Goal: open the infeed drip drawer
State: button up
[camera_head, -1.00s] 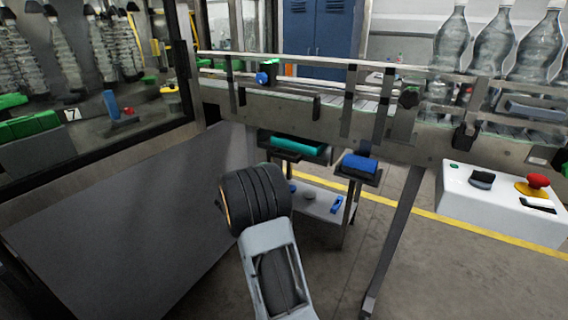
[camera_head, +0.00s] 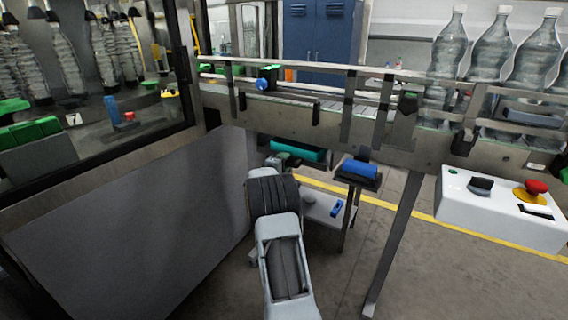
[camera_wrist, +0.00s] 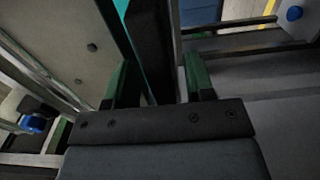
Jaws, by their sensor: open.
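Beneath the conveyor hangs a dark unit with a teal, rounded front (camera_head: 300,149), perhaps the drip drawer; I cannot tell if it is open. My gripper (camera_head: 283,160) is just at its left end, partly hidden behind my own wrist. In the wrist view, my gripper (camera_wrist: 160,82) has its two green-padded fingers apart with nothing clearly held between them. A teal strip (camera_wrist: 121,7) shows beyond the fingers, beside a dark bar. I cannot tell whether the fingers touch anything.
A dark holder with a blue roll-shaped part (camera_head: 359,170) is right of the teal front. A small cart (camera_head: 322,207) stands below. The conveyor (camera_head: 290,114) runs overhead, a leg (camera_head: 396,235) slopes down, and a control box (camera_head: 495,210) stands right.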

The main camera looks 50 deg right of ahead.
grip_shut()
dwell(0.5)
